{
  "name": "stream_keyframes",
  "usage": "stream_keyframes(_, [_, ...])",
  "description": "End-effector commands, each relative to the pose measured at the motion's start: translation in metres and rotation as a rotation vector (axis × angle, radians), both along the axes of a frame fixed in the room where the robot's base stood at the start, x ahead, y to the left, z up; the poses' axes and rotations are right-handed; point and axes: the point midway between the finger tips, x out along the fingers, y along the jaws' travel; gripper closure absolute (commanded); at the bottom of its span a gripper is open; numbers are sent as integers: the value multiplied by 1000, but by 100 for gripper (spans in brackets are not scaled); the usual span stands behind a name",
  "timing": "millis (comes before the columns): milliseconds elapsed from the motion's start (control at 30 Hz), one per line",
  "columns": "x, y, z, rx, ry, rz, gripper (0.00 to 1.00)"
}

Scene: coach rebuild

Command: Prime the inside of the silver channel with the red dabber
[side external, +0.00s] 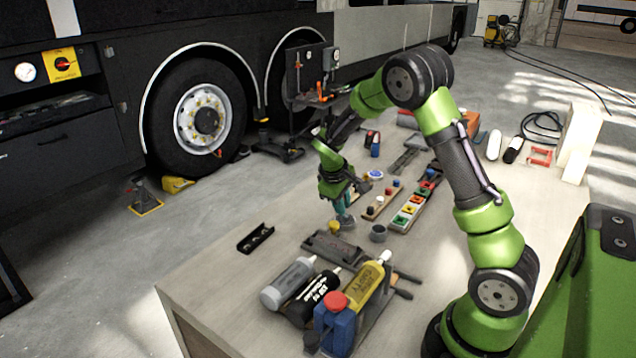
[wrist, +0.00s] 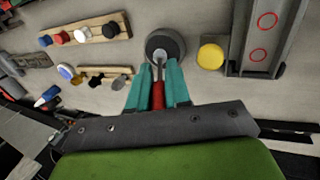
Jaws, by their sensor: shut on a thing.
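My gripper (wrist: 157,84) is shut on the red handle of the red dabber (wrist: 157,96), with teal fingers on either side. The dabber's metal shaft points at a round grey pot (wrist: 165,35) with a dark inside. Its tip overlaps the pot; I cannot tell how deep it is. In the side view my gripper (side external: 345,205) is low over the bench with its fingers pointing down. The silver channel (wrist: 251,65) lies to the right of the pot, with red rings marked on its inside; it also shows in the side view (side external: 322,241).
A yellow round piece (wrist: 210,55) sits between pot and channel. A wooden rack of coloured knobs (wrist: 120,20) is at the upper left.

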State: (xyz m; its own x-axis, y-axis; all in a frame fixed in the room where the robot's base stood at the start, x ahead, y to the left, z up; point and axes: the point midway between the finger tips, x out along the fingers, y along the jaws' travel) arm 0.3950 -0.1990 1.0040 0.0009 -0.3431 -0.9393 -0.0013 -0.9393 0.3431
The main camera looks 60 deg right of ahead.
Motion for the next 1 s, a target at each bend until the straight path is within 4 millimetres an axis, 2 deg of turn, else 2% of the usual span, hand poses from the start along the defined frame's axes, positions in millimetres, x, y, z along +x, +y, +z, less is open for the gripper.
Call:
stream_keyframes(267, [0, 0, 4, 0, -1, 1, 100])
stream_keyframes(1000, [0, 0, 63, 0, -2, 1, 100])
